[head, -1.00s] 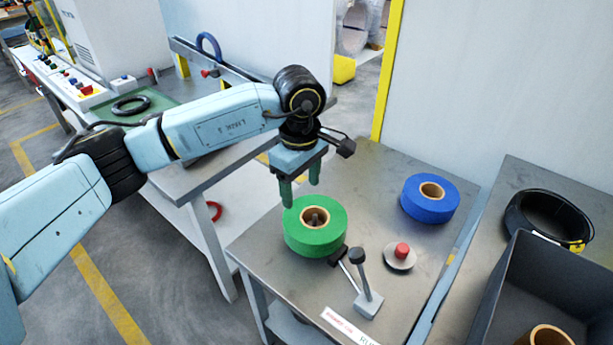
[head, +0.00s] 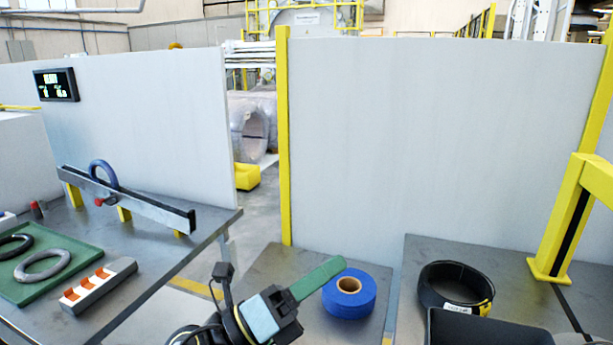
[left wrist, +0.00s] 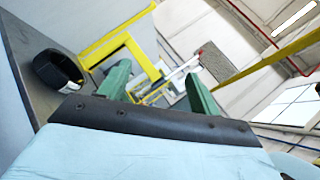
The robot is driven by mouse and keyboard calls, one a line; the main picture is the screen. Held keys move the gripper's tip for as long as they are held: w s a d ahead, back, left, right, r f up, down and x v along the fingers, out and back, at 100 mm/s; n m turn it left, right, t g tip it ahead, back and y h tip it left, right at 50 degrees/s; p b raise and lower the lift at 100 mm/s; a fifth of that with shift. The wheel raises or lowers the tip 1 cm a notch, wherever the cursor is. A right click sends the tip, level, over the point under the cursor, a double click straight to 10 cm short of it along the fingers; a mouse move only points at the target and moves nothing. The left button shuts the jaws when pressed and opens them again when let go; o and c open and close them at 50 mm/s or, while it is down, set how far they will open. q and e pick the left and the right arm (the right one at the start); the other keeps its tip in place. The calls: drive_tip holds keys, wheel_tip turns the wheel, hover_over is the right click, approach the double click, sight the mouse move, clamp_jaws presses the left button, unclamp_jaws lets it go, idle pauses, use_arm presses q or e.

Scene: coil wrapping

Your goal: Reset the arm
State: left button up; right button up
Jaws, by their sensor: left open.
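My left gripper (head: 318,278) shows at the bottom middle of the head view, tilted up and to the right. Its green finger lies in front of the left edge of a blue tape roll (head: 350,294) on the middle table, by line of sight. In the left wrist view the two green fingers (left wrist: 158,88) stand well apart with nothing between them. The wrist camera looks out over the hall, with a black coil (left wrist: 58,70) on a table at left. My right gripper is in neither view.
A black coil (head: 455,288) lies on the right table (head: 430,252), near a yellow post (head: 570,220). On the left table are a green tray (head: 75,262) with rings, an orange-and-white block (head: 98,286) and a rail holding a blue ring (head: 103,172). White partitions (head: 430,140) stand behind.

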use_arm(q)
drive_tip(key=w+a+f+n+t+y, duration=0.25)
drive_tip(key=a+n+t+y, duration=0.55)
drive_tip(key=n, duration=0.6)
drive_tip(key=s+a+f+n+g+y, duration=0.3)
drive_tip(key=a+f+n+y, duration=0.9)
drive_tip(key=f+n, duration=0.4)
drive_tip(key=s+a+f+n+g, duration=0.2)
drive_tip(key=s+f+n+g, duration=0.2)
drive_tip(key=s+f+g, duration=0.45)
drive_tip(key=s+a+f+n+g, duration=0.25)
drive_tip(key=s+f, duration=0.25)
drive_tip(key=s, duration=0.7)
wheel_tip(320, 180, down, 23)
drive_tip(key=s+g, duration=0.1)
drive_tip(key=s+a+f, duration=0.2)
drive_tip(key=s+f, duration=0.5)
drive_tip(key=s, duration=0.1)
drive_tip(key=s+a+f+g+y, duration=0.1)
drive_tip(key=s+a+f, duration=0.2)
drive_tip(key=s+f, duration=0.5)
drive_tip(key=shift+s+a, duration=0.25)
drive_tip(key=shift+s, duration=0.1)
drive_tip(key=shift+f, duration=0.1)
